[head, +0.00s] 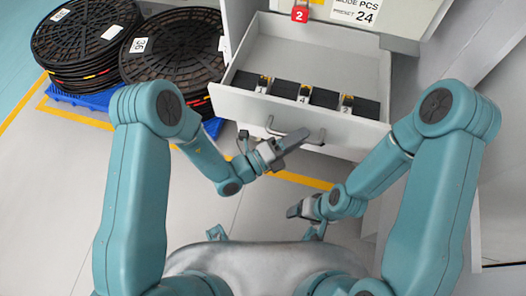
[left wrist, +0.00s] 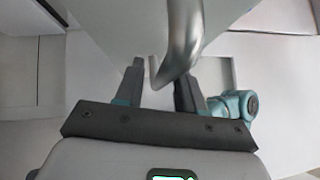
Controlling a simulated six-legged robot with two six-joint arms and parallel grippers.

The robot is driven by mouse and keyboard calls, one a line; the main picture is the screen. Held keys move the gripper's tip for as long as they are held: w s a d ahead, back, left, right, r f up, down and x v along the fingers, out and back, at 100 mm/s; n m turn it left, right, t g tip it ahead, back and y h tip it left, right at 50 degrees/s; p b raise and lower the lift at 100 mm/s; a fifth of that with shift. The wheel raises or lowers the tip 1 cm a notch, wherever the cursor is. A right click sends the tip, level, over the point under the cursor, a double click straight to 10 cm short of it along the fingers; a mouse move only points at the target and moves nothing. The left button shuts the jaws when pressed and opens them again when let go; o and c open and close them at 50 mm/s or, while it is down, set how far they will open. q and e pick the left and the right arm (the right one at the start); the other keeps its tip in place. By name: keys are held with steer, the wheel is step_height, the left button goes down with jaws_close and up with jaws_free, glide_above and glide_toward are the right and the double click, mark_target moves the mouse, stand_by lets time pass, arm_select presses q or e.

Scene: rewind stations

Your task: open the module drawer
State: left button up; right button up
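The module drawer (head: 252,105) is pulled out of its white cabinet in the head view. Several black modules (head: 325,98) with small number labels stand in a row along its front. A grey metal bar handle (head: 321,137) is on the drawer front, partly hidden by my left gripper (head: 300,136). In the left wrist view the handle (left wrist: 183,35) bends down to between the two dark fingers of my left gripper (left wrist: 158,78). The fingers are apart, with a gap beside the bar. My right gripper (head: 293,211) is low and away from the drawer; its fingers are unclear.
Stacked black reels (head: 172,50) lie on a blue base (head: 92,98) at the left, near the drawer's left side. A red tag marked 2 (head: 300,13) is on the cabinet above the drawer. Yellow lines mark the pale floor (head: 60,180), which is clear at the lower left.

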arm_select(q)
steer(key=p+v, duration=0.1)
steer(key=v, duration=1.5)
steer(key=shift+s, duration=0.15)
